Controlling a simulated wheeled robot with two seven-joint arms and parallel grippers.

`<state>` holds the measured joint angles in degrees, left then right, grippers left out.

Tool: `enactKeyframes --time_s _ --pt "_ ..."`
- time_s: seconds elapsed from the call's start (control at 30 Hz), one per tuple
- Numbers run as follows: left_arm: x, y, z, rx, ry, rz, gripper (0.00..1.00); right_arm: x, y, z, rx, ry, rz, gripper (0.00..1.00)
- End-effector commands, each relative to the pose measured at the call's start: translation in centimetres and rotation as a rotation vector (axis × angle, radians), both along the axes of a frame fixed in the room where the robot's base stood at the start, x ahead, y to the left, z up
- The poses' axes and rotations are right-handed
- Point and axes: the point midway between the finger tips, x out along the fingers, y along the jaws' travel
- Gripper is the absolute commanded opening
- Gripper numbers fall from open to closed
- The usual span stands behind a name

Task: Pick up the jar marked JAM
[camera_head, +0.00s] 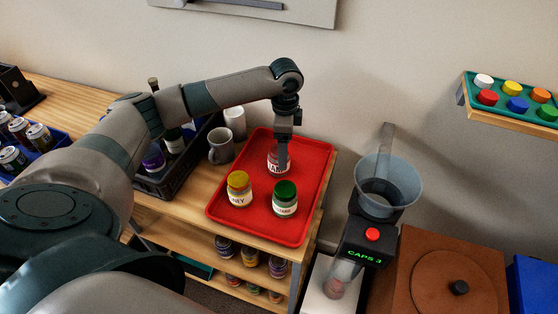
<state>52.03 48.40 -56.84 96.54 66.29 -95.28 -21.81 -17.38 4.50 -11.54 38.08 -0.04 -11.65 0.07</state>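A glass jar (272,160) with a white label stands upright at the back of the red tray (228,205). Its label is partly covered by my gripper, so I cannot read the whole word. My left gripper (283,158) points down at this jar from above, with a finger in front of its side. The jar's top is hidden behind the gripper, and I cannot tell whether the fingers are closed on it. A yellow-lidded jar (239,189), its label ending in "EY", and a green-lidded jar (285,199) stand nearer on the tray. My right gripper is not in view.
A grey mug (221,146) and a white cup (235,122) stand left of the tray, beside a dark crate (157,182) holding bottles. A machine with a clear hopper (388,185) showing "CAPS 3" stands to the right. More jars (250,257) sit on the shelf below.

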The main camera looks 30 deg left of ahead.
Motion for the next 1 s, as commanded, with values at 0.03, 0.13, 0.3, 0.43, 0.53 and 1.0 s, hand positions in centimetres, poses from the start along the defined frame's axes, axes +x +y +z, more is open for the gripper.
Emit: enactKeyframes --time_s 0.03,0.13,0.3,0.43,0.53,1.0 --pt "-0.1 0.1 -0.2 0.000 0.001 0.001 0.73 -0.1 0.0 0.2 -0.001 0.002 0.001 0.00" --pt "-0.4 0.4 -0.8 0.001 0.003 0.002 0.73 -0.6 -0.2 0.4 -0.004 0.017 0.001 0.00" --pt "-1.1 1.2 -2.7 0.002 0.003 0.002 0.73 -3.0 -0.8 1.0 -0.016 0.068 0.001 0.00" --pt "-1.1 1.1 -4.3 0.001 0.003 0.001 0.73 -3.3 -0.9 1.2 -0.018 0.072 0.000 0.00" --pt "-1.0 1.1 -4.8 0.001 0.000 0.000 0.73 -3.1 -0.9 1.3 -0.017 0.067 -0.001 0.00" --pt "-1.0 1.1 -5.0 0.001 0.000 0.000 0.73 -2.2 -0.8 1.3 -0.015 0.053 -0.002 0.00"
